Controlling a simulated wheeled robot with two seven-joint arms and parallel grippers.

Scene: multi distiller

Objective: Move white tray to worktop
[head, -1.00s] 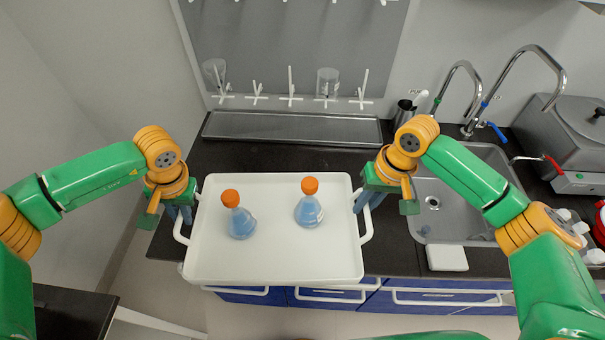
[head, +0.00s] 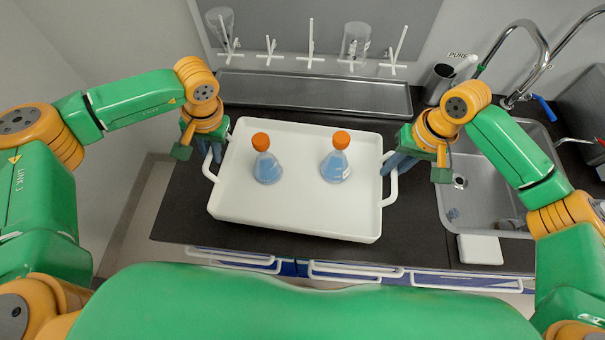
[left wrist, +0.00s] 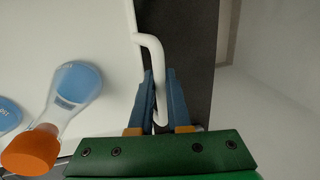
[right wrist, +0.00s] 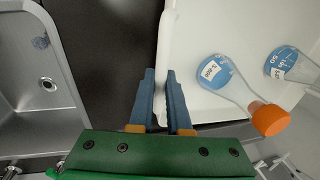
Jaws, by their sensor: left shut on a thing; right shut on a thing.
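The white tray (head: 290,215) is over the dark worktop (head: 185,215) in the head view. I cannot tell whether it touches the surface. Two flasks with blue labels and orange caps, a left flask (head: 267,168) and a right flask (head: 335,167), stand upright on it. My left gripper (left wrist: 160,100) is shut on the tray's left handle (left wrist: 150,50). My right gripper (right wrist: 160,95) is shut on the tray's right handle (right wrist: 166,40). In the head view the fingers are partly hidden by the wrists.
A steel sink (head: 485,180) with taps lies to the right of the tray. A drying rack with a grey drip tray (head: 315,95) and glassware is behind. A small white block (head: 480,250) sits at the front right. Blue drawers are below the front edge.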

